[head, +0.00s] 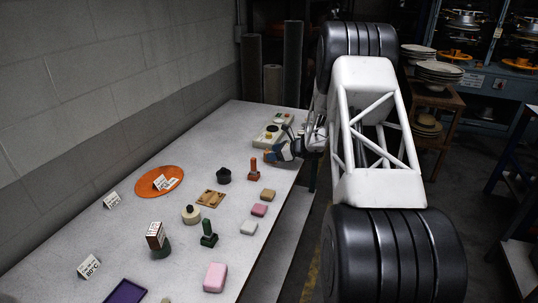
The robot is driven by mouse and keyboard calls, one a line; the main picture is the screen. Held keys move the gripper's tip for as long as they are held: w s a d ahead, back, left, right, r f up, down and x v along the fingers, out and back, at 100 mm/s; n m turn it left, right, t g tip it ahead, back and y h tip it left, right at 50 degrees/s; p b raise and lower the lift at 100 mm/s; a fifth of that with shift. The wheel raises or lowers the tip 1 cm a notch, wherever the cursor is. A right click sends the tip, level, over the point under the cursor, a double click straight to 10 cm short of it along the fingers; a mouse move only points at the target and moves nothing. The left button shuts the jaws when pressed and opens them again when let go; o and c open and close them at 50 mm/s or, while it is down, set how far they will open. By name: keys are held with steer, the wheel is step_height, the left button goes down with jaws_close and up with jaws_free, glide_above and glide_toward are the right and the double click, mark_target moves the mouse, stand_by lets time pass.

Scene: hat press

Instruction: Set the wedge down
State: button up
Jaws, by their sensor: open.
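My gripper (277,151) is at the far right edge of the table (150,225), low over the tabletop. It is small and dark here, and its fingertips are partly hidden; it is open. I cannot make out a wedge for certain. A cream and dark piece (268,137) lies just behind the gripper, and a green-topped pale item (283,118) lies beyond that. I cannot tell whether the gripper touches anything.
An orange stamp (253,171) stands just in front of the gripper. Tan (268,195), pink (259,210) and white (248,228) blocks line the right edge.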

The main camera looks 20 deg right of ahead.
steer(key=v, duration=0.8)
steer(key=shift+s+d+r, duration=0.15)
steer(key=shift+s+d, duration=0.05)
steer(key=shift+d, duration=0.05)
steer(key=s+a+r+n+g+h, duration=0.1)
steer(key=s+a+r+n+g, duration=0.2)
steer(key=s+a+r+n, duration=0.55)
steer(key=s+a+r+n+g+h, duration=0.1)
steer(key=s+a+r+n+g, duration=0.3)
steer(key=s+a+r, duration=0.9)
steer(key=s+a+n+h, duration=0.2)
steer(key=s+a+n, duration=0.2)
steer(key=s, duration=0.6)
steer(key=s+a+n+h, duration=0.3)
steer(key=s+a+n, duration=0.1)
steer(key=s, duration=0.7)
steer(key=s+a+n+h, duration=0.2)
steer(key=s+a+n, duration=0.2)
steer(key=s, duration=0.7)
steer(key=shift+s+n+h, duration=0.2)
steer(key=shift+n+h, duration=0.2)
steer(key=shift+n, duration=0.75)
steer(key=shift+a, duration=0.1)
